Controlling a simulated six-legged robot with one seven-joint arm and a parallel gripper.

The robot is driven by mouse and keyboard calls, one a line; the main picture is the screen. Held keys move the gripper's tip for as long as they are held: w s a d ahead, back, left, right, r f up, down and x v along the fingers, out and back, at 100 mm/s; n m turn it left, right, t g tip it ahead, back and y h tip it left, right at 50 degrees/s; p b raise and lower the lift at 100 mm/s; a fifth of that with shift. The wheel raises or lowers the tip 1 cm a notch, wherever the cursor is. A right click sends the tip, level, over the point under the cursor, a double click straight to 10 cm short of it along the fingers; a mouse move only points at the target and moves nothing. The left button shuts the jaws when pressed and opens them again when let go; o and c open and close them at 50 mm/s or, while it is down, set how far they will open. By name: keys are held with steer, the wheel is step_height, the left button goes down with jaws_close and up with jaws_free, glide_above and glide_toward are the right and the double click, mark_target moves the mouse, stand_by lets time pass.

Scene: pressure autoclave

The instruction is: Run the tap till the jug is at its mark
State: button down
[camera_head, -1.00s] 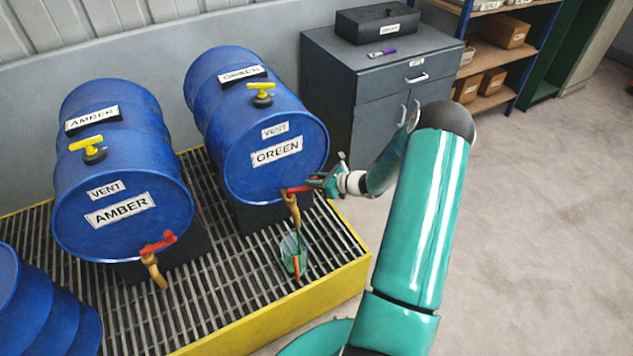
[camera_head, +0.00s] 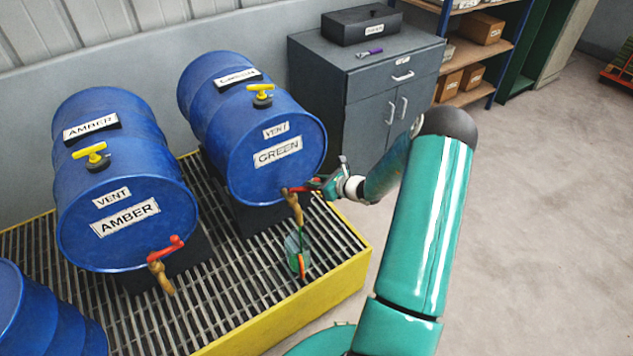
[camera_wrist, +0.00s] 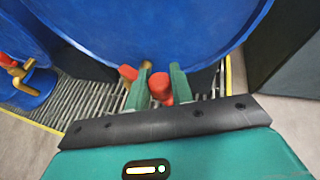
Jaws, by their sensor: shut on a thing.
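The blue drum marked GREEN (camera_head: 235,125) lies on its side, with a brass tap (camera_head: 295,208) low on its front. My gripper (camera_head: 316,186) is shut on the tap's red handle (camera_head: 297,189). In the wrist view the green fingers of my gripper (camera_wrist: 159,88) stand on either side of the red handle (camera_wrist: 158,86). The clear jug (camera_head: 291,246) stands on the grating below the spout, with an orange strip on its front. A thin dark green line runs from the spout down to the jug. The liquid's level is too small to read.
The drum marked AMBER (camera_head: 125,190) stands to the left, with its own red-handled tap (camera_head: 163,262). Yellow vent valves sit on both drums. The yellow-edged grating (camera_head: 225,290) bears them. A grey cabinet (camera_head: 365,100) stands behind; the floor at right is clear.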

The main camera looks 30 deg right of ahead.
steer(key=shift+s+m+h, duration=0.25)
steer(key=shift+m+h, duration=0.15)
steer(key=shift+h, duration=0.1)
stand_by(0.4)
steer(key=c, duration=1.3)
jaws_free()
steer(key=shift+a+t, duration=0.1)
steer(key=shift+t, duration=0.2)
steer(key=shift+o, duration=0.2)
steer(key=shift+s, duration=0.1)
steer(key=v, duration=1.3)
steer(key=shift+s+r, duration=0.2)
